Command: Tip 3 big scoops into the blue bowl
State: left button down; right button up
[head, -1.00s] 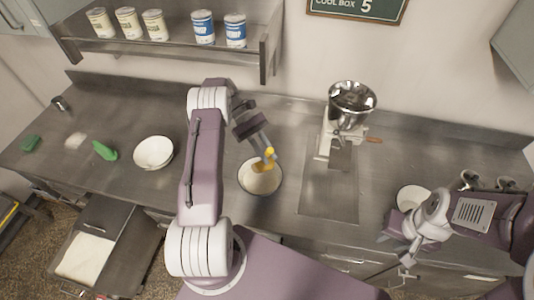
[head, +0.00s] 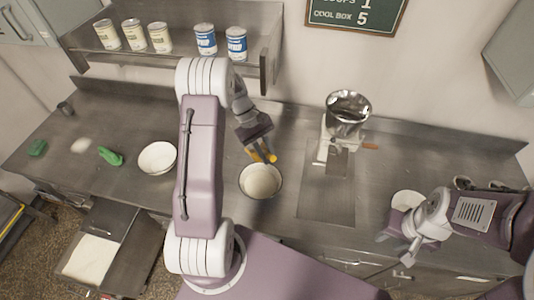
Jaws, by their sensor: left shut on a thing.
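A bowl with a dark rim and pale contents (head: 260,181) stands on the steel counter in front of my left gripper; I cannot make out a clear blue on it. My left gripper (head: 259,148) is shut on a yellow scoop (head: 263,157). The scoop is just behind the bowl's far rim, and the fingers hide part of it. I cannot tell whether anything is in the scoop. My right gripper (head: 408,250) hangs at the counter's front right, and its jaw opening is unclear. A pale bowl (head: 407,199) shows partly behind my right arm.
A white bowl (head: 157,157) and a green object (head: 110,156) stand to the left. A machine with a metal hopper (head: 347,112) stands right of centre. Tins (head: 205,39) line the shelf above.

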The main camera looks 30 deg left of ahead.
pick_arm(q)
jog(key=shift+w+f+y, duration=0.1)
jog(key=shift+w+y, duration=0.05)
jog(key=shift+y, duration=0.15)
jog(key=shift+a+m+t+y+b, duration=0.15)
jog(key=shift+m+t+y+b, duration=0.15)
jog(key=shift+t+y+b, duration=0.9)
jog(key=shift+r+t+y, duration=0.3)
jog(key=shift+r+y, duration=0.1)
jog(key=shift+y, duration=0.1)
jog(key=shift+s+d+r+y, duration=0.3)
jog(key=shift+d+r, duration=0.05)
jog(key=shift+w+a+f, duration=0.2)
jog(key=shift+w+a, duration=0.2)
jog(key=shift+s+d+r, duration=0.15)
jog(key=shift+s+d, duration=0.1)
